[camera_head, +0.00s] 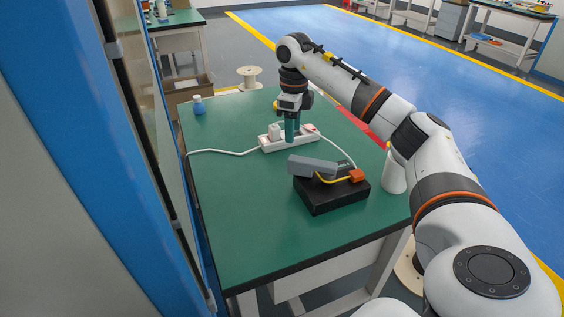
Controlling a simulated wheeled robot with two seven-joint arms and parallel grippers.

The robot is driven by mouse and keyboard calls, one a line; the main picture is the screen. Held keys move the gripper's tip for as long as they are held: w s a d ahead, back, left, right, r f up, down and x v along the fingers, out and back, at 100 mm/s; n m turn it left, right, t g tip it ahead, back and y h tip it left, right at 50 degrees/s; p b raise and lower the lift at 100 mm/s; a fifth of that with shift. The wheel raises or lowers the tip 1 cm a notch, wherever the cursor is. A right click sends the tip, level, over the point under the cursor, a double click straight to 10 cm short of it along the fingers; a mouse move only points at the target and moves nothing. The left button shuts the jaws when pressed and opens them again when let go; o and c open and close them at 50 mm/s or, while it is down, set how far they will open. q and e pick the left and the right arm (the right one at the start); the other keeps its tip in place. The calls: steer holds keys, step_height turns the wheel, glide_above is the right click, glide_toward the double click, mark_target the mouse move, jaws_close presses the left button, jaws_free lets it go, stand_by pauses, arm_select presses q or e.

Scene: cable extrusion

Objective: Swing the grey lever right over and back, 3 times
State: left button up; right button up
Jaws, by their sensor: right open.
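The grey lever (312,166) belongs to a black box device (332,196) on the green table. The lever lies nearly flat across the top of the box, pointing left and overhanging its left side. My right gripper (291,137) points down over the white power strip (275,146), behind the box and apart from the lever. Its fingers are open; whether they touch the strip I cannot tell. My left gripper is not in view.
The green table (240,215) is clear at the front left. A white cylinder (394,173) stands right of the box under my right arm. A blue and grey cabinet (75,120) rises close on the left.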

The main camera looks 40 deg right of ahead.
mark_target(292, 157)
step_height(292, 157, down, 11)
stand_by(0.3)
steer(key=shift+c, duration=0.3)
jaws_close()
